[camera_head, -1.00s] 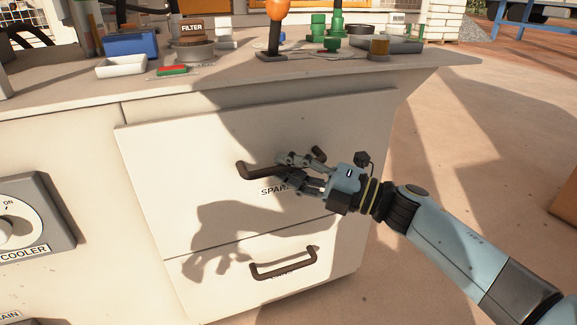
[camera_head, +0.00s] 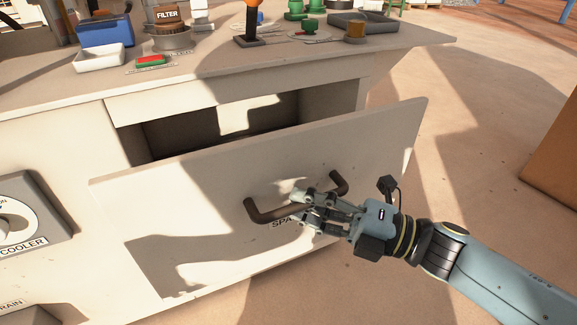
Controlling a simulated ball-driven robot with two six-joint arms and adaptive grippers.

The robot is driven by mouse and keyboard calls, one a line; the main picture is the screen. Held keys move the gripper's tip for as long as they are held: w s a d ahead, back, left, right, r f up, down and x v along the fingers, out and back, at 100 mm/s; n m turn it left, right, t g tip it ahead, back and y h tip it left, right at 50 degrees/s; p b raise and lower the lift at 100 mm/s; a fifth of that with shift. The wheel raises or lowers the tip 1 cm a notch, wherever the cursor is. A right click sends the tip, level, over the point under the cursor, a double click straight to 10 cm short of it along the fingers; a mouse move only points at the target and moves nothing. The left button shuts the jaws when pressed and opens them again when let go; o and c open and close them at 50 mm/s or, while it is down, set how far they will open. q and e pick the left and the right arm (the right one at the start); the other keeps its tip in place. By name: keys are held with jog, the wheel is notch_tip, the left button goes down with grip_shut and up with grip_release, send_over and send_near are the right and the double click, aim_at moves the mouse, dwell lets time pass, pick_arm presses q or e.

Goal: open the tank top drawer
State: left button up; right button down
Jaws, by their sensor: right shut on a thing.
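The top drawer (camera_head: 160,215) of the white cabinet stands pulled out, with its dark interior showing behind the front panel. Its dark brown bar handle (camera_head: 262,213) is on the front panel, above a label of which "SPA" can be read. My right gripper (camera_head: 305,205) is shut on the handle near its middle, and the fingers hide part of the bar and label. The arm comes in from the lower right. My left gripper is not in view.
The countertop (camera_head: 220,75) holds a blue box (camera_head: 105,30), a white tray (camera_head: 99,57), a filter bowl (camera_head: 171,38), an orange-topped lever (camera_head: 250,22) and green parts. A cooler dial panel (camera_head: 30,215) is at left. Open floor (camera_head: 480,130) lies to the right.

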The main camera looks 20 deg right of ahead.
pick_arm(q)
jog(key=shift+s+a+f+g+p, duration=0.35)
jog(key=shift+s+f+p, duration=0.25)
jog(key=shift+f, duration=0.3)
pick_arm(e)
jog(key=shift+s+r, duration=0.2)
jog(key=shift+s, duration=2.7)
jog(key=c, duration=1.3)
grip_release()
jog(key=shift+d+f, duration=0.1)
jog(key=shift+s, duration=0.1)
jog(key=v, duration=1.2)
jog(key=shift+f, duration=0.15)
jog(key=shift+w, duration=0.2)
